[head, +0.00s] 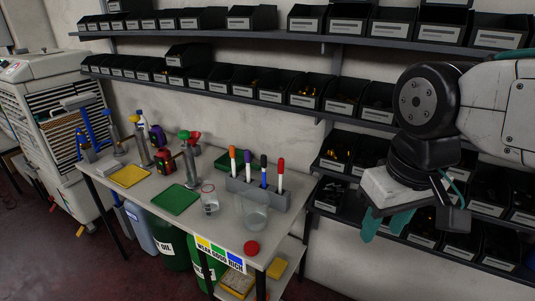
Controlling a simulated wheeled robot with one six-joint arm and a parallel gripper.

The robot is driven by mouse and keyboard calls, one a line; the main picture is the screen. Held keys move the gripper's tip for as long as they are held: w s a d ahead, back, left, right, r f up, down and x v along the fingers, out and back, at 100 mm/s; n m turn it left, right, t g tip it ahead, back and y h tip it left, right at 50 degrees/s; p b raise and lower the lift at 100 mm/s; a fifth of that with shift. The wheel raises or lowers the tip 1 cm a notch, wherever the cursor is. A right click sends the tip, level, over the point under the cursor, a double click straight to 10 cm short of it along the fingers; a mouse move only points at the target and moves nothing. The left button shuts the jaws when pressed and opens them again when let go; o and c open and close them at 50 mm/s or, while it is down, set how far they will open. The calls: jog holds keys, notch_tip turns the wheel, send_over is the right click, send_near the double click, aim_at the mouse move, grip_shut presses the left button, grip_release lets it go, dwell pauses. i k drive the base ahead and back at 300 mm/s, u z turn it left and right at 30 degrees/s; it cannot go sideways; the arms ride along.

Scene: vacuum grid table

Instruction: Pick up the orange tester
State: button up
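A pen-like tester with an orange cap (233,155) stands upright at the left end of a grey rack (246,190) on the table; its lower part is hidden in the rack. My gripper (386,226) hangs at the right, in front of the wall shelves, well to the right of the rack. Its two teal fingers are apart, with nothing seen between them.
Two clear beakers (209,199) (256,217) stand near the rack, with a red disc (251,247) near the table's front right. Green (174,200) and yellow (130,176) trays lie left. Shelves of black bins (341,95) line the wall.

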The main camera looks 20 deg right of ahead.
aim_at(232, 148)
jog(key=z, duration=0.1)
jog(key=i, duration=1)
jog(key=u, duration=0.5)
